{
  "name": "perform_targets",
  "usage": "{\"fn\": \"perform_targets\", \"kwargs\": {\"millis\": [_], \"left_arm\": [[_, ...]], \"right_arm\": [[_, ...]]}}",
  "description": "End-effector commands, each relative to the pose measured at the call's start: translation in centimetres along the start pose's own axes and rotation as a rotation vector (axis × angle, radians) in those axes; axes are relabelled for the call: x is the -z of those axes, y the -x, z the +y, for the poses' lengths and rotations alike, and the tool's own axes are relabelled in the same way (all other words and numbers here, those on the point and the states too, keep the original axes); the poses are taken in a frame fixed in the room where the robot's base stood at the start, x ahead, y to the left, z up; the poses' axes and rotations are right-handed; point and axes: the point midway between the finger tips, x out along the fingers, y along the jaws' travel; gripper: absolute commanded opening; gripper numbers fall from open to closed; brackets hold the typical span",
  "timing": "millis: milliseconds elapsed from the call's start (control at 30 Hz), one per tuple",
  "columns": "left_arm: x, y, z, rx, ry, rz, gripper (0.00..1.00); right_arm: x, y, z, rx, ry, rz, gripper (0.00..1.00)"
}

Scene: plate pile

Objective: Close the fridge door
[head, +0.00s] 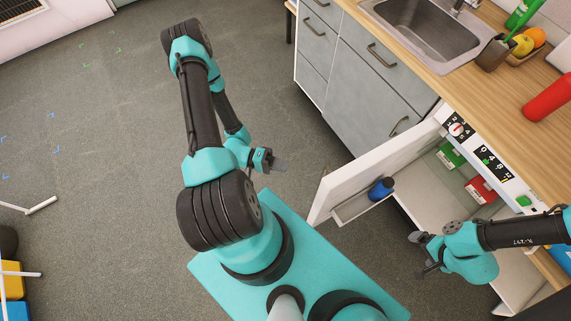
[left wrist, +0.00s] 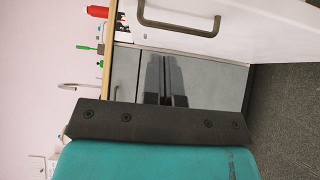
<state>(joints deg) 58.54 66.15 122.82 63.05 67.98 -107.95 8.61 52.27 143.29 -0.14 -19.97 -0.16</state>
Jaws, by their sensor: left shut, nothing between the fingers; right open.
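The white fridge door (head: 360,172) stands open, swung out from under the counter toward my base. Its inner shelf holds a blue bottle (head: 381,188). The fridge body (head: 433,190) is open behind it. My left gripper (head: 278,164) is shut and empty, left of the door and apart from it, on its outer side. In the left wrist view the outer face of the door shows at the top with a grey handle (left wrist: 180,28), beyond the shut left fingers (left wrist: 166,62). My right gripper (head: 422,252) is open and empty, in front of the fridge opening.
Grey drawers (head: 345,70) stand beside the fridge under the wooden counter (head: 440,75). A sink (head: 415,30), fruit and a red cylinder (head: 548,97) are on top. Green and red boxes lie inside the fridge. The floor (head: 100,130) left of my arm is mostly clear.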

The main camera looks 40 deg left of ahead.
Motion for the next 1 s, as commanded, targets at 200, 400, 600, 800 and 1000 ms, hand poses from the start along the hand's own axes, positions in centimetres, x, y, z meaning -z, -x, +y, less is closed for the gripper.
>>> {"fn": "perform_targets", "kwargs": {"millis": [200, 400, 600, 800, 1000], "left_arm": [[-0.1, -3.6, 0.0, -0.002, 0.004, -0.005, 0.00], [-0.1, -7.0, 0.0, -0.002, 0.003, -0.005, 0.00], [-1.5, -9.5, 0.0, -0.001, 0.006, -0.003, 0.00], [-2.8, -10.7, 0.0, -0.001, 0.002, -0.002, 0.00], [-2.9, -10.9, 0.0, 0.000, 0.000, -0.001, 0.00]], "right_arm": [[0.0, 0.0, 0.0, 0.000, 0.000, 0.000, 0.96], [0.0, 0.0, 0.0, 0.000, 0.000, 0.000, 0.96], [0.0, 0.0, 0.0, 0.000, 0.000, 0.000, 0.96], [0.0, 0.0, 0.0, 0.000, 0.000, 0.000, 0.96], [0.0, 0.0, 0.0, 0.000, 0.000, 0.000, 0.96]]}}
